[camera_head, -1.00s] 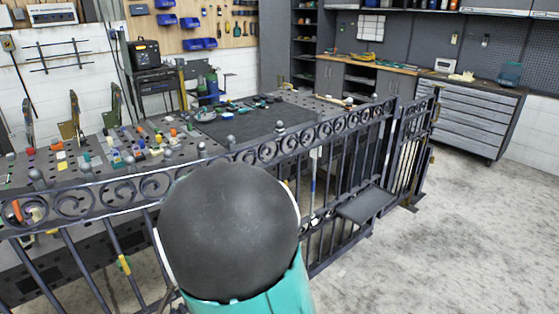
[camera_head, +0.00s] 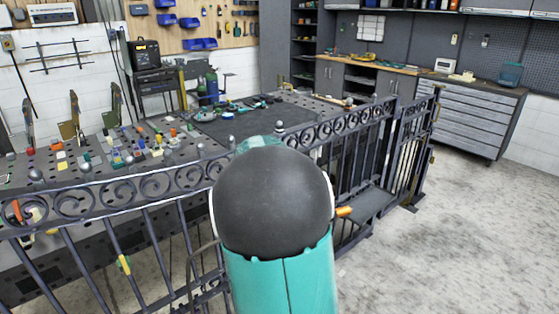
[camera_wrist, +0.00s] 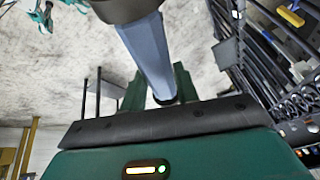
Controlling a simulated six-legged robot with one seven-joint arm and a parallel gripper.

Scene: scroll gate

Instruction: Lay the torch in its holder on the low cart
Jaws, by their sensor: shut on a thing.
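In the wrist view my gripper (camera_wrist: 160,88) has green fingers on either side of a blue-grey tube, which seems to be the torch (camera_wrist: 146,50). The tube slants across the upper middle, with a wide dark end at the top edge. My gripper is hidden behind my arm in the head view. A small orange piece (camera_head: 343,211) sticks out right of my arm there; I cannot tell what it belongs to. I cannot make out the low cart or its holder in either view.
A dark scrollwork gate (camera_head: 120,192) crosses in front of me, close to my arm. A flat dark plate (camera_head: 374,203) sits beside it. Behind stands a perforated worktable (camera_head: 60,180) with many small parts. The concrete floor (camera_head: 460,240) at right is clear.

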